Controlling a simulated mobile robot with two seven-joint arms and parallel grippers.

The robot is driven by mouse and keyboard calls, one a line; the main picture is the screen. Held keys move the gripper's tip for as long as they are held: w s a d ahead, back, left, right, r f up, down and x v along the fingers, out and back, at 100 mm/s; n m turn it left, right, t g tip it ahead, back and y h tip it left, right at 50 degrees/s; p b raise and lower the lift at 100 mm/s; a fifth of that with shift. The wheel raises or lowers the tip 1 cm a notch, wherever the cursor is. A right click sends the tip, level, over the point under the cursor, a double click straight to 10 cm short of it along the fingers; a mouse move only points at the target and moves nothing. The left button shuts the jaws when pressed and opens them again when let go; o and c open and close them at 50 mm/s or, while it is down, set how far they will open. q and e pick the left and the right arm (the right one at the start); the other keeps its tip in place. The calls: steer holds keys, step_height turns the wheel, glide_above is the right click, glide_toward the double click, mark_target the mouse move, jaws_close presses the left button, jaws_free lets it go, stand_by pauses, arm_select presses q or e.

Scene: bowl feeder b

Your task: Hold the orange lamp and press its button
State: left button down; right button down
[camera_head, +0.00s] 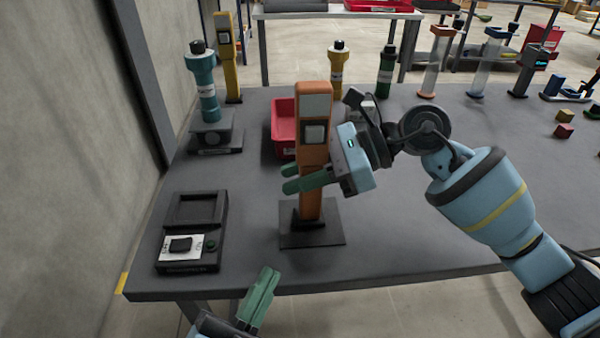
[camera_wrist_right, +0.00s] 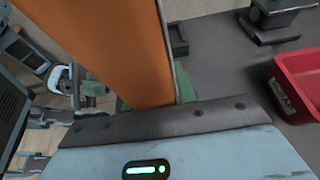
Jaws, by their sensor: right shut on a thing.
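The orange lamp (camera_head: 312,96) stands upright on a dark square base plate (camera_head: 322,238) near the front of the table. A framed square button (camera_head: 314,132) shows on its front, below a grey panel at its top. My right gripper (camera_head: 306,179) comes in from the right and is shut on the lamp's shaft below the button. In the right wrist view the orange shaft (camera_wrist_right: 120,45) lies between the green fingers (camera_wrist_right: 145,95). My left gripper (camera_head: 262,293) is below the table's front edge, apart from the lamp, with its green fingers together and empty.
A black box with a tray and a small green button (camera_head: 190,232) lies at the front left. A red bin (camera_head: 284,128) stands behind the lamp. A teal lamp (camera_head: 203,85) stands at the back left, and other coloured lamps line the back. The table's front right is clear below my right arm.

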steer(key=shift+f, duration=0.15)
arm_select(q)
steer(key=d+r+n+h, duration=0.1)
steer(key=d+r, duration=0.2)
steer(key=r, duration=0.4)
steer(key=d+r+n+h, duration=0.2)
steer(key=d+r, duration=0.2)
steer(key=r, duration=0.4)
steer(key=shift+s, duration=0.45)
steer(key=shift+w, duration=0.1)
glide_toward(324, 130)
steer(key=shift+s+d+x, duration=0.15)
steer(key=shift+x, duration=1.15)
steer(key=shift+s+d+x, duration=0.15)
steer(key=shift+s+x, duration=0.05)
steer(key=shift+x, duration=1.1)
steer(key=shift+w+r, duration=0.2)
steer(key=shift+w, duration=0.3)
steer(key=shift+w, duration=0.3)
steer(key=shift+s, duration=0.8)
